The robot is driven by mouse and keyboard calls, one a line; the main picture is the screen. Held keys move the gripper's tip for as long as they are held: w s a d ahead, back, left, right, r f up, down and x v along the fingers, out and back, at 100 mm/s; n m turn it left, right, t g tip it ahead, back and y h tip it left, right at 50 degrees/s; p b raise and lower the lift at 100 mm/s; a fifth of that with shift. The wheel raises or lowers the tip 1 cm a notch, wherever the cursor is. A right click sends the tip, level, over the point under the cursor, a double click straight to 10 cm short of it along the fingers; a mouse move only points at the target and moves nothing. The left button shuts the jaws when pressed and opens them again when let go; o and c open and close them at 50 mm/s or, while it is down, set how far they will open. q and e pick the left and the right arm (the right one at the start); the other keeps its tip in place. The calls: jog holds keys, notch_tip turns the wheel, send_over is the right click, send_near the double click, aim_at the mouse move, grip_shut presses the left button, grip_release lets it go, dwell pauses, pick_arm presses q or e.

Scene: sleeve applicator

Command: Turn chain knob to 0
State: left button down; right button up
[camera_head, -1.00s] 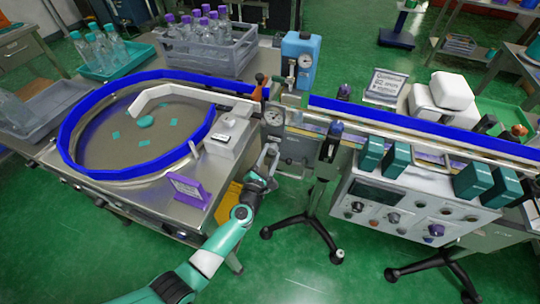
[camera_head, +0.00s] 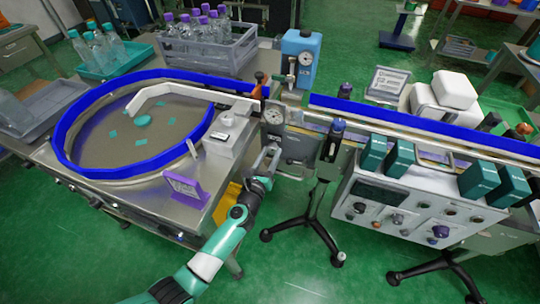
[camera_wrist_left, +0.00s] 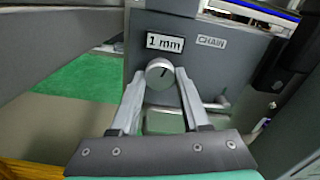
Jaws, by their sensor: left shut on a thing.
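The chain knob (camera_wrist_left: 159,73) is a round silver dial with a dark pointer line, on a grey panel (camera_wrist_left: 200,75) in the left wrist view. The pointer tilts up and to the right. A display (camera_wrist_left: 165,42) above the knob reads "1 mm", and a label (camera_wrist_left: 211,41) beside it reads "CHAIN". My left gripper (camera_wrist_left: 159,78) is shut on the knob, one finger on each side. My right gripper is not in view.
A round turntable with a blue rim (camera_head: 65,150) stands left of the panel, with a purple sign (camera_head: 186,188) at its front edge. A black tripod stand (camera_head: 318,200) and a white control box (camera_head: 410,215) stand to the right.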

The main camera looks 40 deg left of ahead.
pick_arm(q)
jog(key=shift+n, duration=1.1)
jog(key=shift+c, duration=1.9)
grip_release()
jog(key=shift+s, duration=0.1)
jog(key=p+v, duration=0.2)
jog(key=v, duration=0.9)
jog(key=shift+s, duration=0.25)
jog(key=shift+d, duration=0.15)
